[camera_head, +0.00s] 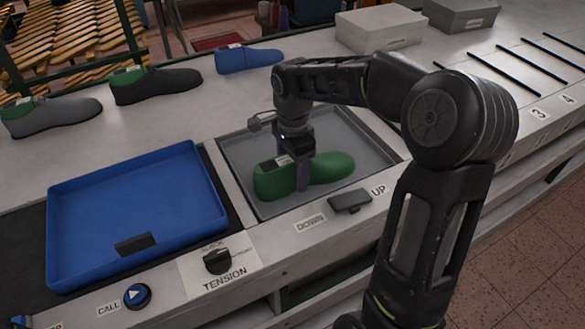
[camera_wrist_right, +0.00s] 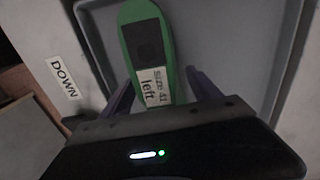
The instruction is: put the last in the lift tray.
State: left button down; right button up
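The green last (camera_head: 335,168) lies in the grey lift tray (camera_head: 378,150), in front of the far-right arm's wrist in the head view. Its top has a dark patch and a white label reading "Size 41 left" in the right wrist view (camera_wrist_right: 152,85). My right gripper (camera_head: 303,175) is down over the last, its purple fingers on either side. In the right wrist view the fingers (camera_wrist_right: 162,78) stand apart, with a gap showing at the right finger; contact on the left is unclear. My left gripper is not in view.
A blue tray (camera_head: 75,235) stands left of the lift tray, empty. A dark lever (camera_head: 350,201) sits between the DOWN and UP labels. A tension knob (camera_head: 217,261) and call button (camera_head: 137,296) are at the front. Grey (camera_head: 55,116), dark (camera_head: 152,85) and blue (camera_head: 247,58) lasts stand behind.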

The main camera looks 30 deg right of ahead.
jog(key=shift+r, duration=0.15)
notch_tip(320, 180, up, 12)
jog(key=shift+s+r+p, duration=0.1)
jog(key=shift+p, duration=0.55)
dwell(0.5)
